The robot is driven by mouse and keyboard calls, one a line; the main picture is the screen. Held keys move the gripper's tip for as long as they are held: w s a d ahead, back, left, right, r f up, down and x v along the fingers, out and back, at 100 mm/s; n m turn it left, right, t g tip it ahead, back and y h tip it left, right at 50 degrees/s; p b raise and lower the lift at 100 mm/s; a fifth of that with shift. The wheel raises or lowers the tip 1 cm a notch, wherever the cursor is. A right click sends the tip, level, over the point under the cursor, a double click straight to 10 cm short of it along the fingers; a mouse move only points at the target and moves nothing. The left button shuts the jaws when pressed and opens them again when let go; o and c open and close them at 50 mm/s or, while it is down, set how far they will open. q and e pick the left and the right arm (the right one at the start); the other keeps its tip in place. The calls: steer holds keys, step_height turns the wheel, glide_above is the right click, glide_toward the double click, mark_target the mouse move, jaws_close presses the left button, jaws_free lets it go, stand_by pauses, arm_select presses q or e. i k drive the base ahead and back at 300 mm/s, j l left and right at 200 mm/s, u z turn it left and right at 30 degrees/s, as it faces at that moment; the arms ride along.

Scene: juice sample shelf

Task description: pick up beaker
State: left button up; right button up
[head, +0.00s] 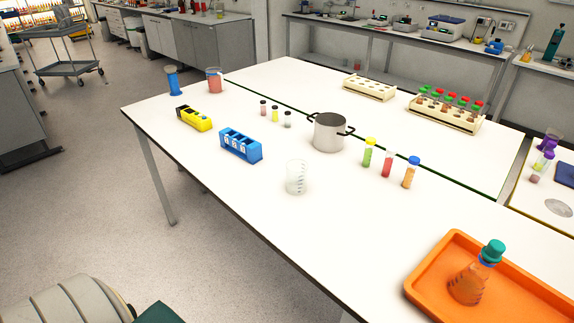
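An empty clear glass beaker (296,178) stands upright on the white table (240,205), near its front edge and left of the colored vials. A second beaker, holding red liquid (214,80), stands at the far left end of the table. Neither of my grippers is in view, so I cannot see whether they are open or shut.
Near the clear beaker are a steel pot (329,133), a blue rack (240,146) and capped vials, including a green one (369,153). An orange tray (424,279) at the right front holds a teal-capped flask (468,285). Table space before the beaker is clear.

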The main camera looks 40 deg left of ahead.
mark_target(297, 177)
steer(key=u, duration=1.05)
